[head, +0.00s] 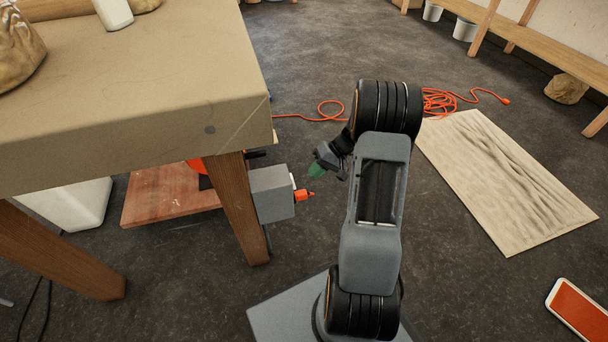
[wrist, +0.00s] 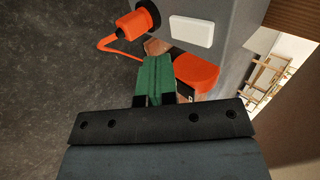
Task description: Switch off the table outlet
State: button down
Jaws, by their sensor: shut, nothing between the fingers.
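The table outlet is a grey box (head: 272,193) fixed to the table's wooden leg. In the wrist view the outlet (wrist: 228,22) fills the upper right, with a white rectangular plate (wrist: 191,31) on its face. An orange plug (wrist: 138,22) with an orange cord sits in the outlet, left of the plate; the plug also shows in the head view (head: 303,195). My gripper (head: 317,170) is beside the outlet. Its green fingers (wrist: 155,78) are shut and empty, below the plate in the wrist picture and apparently not touching it. Whether the plate is on or off cannot be told.
The table (head: 130,80) overhangs the outlet. A reddish wooden board (head: 165,200) lies beneath it. An orange cord (head: 438,102) lies coiled on the floor behind my arm. A pale panel (head: 505,180) lies at the right. An orange piece (wrist: 197,72) shows behind my fingers.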

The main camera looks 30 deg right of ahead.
jog(key=p+v, duration=0.2)
jog(key=v, duration=0.6)
jog(key=shift+r, duration=0.3)
jog(key=shift+d, duration=0.15)
jog(key=f+y, duration=0.1)
jog(key=d+f+y, duration=0.1)
jog(key=shift+s+d+f+p, duration=0.25)
jog(key=shift+d+f+p, duration=0.05)
jog(key=shift+d, duration=0.05)
jog(key=shift+w+a+r+b+x, duration=0.2)
jog(key=shift+b+x, duration=0.6)
jog(key=shift+x, duration=1.45)
jog(key=shift+a+r+b+x, duration=0.35)
jog(key=shift+b+x, duration=0.4)
jog(key=shift+x, duration=1.5)
jog(key=shift+w+a+r+b+x, duration=0.1)
jog(key=shift+r+b+x, duration=0.5)
jog(key=shift+x, duration=1.65)
jog(key=shift+f, duration=0.25)
